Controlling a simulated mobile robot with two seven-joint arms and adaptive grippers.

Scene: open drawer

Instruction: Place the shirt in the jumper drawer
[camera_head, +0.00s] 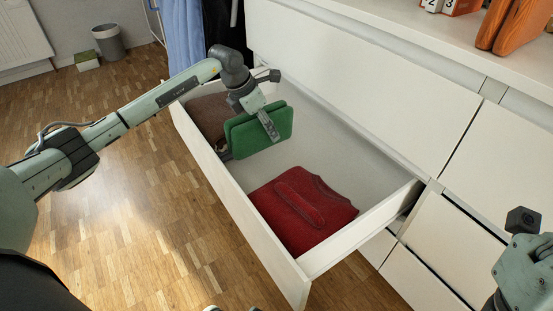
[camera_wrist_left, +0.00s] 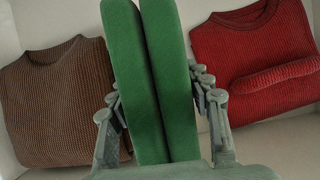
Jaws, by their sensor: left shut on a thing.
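A folded green shirt (camera_head: 258,131) is held in my left gripper (camera_head: 268,125) over the open drawer (camera_head: 238,190). In the left wrist view the green shirt (camera_wrist_left: 150,80) stands on edge between the two fingers of the gripper (camera_wrist_left: 165,105). A folded red jumper (camera_head: 302,208) lies in the near right part of the drawer. A folded brown jumper (camera_head: 208,117) lies at the far left end, partly hidden by the arm and the green shirt. Whether the green shirt touches the drawer floor I cannot tell. Part of my right arm shows at the lower right; its fingers cannot be made out.
The drawer floor between the brown and red jumpers is bare (camera_wrist_left: 215,150). The white dresser (camera_head: 370,75) has closed drawers around the open one. Blue clothing (camera_head: 182,35) hangs at the back. A grey bin (camera_head: 108,42) stands on the wooden floor at the far left.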

